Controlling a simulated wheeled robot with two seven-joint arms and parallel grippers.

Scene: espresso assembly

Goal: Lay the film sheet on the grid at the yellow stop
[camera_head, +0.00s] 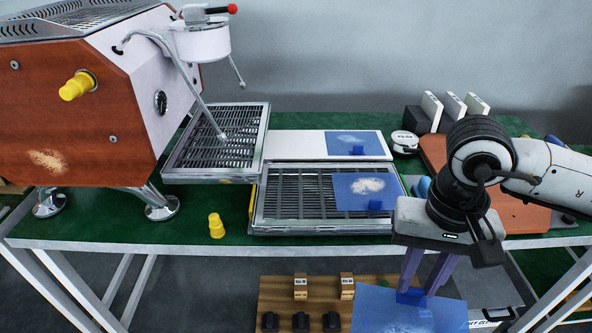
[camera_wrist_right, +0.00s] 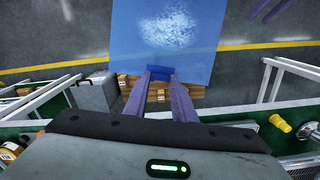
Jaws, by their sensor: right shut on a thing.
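My right gripper (camera_head: 412,292) is shut on the dark blue tab of a blue film sheet (camera_head: 380,312) with a pale speckled patch. It holds the sheet in front of the table, beyond its front edge; the sheet also shows in the right wrist view (camera_wrist_right: 205,60). The slatted metal grid (camera_head: 290,212) lies on the table, with a yellow stop (camera_head: 252,205) at its left edge. Another blue film sheet (camera_head: 345,200) lies on the grid's right part. A third (camera_head: 338,138) lies on a white board. Purple finger parts, apparently my left gripper's (camera_wrist_right: 268,10), show at the wrist view's edge; their opening is unclear.
The espresso machine (camera_head: 75,120) stands at the left, its drip tray (camera_head: 215,145) beside the white board (camera_head: 290,143). A small yellow piece (camera_head: 216,226) stands left of the grid. An orange-brown board (camera_head: 520,216) lies at the right, behind my arm.

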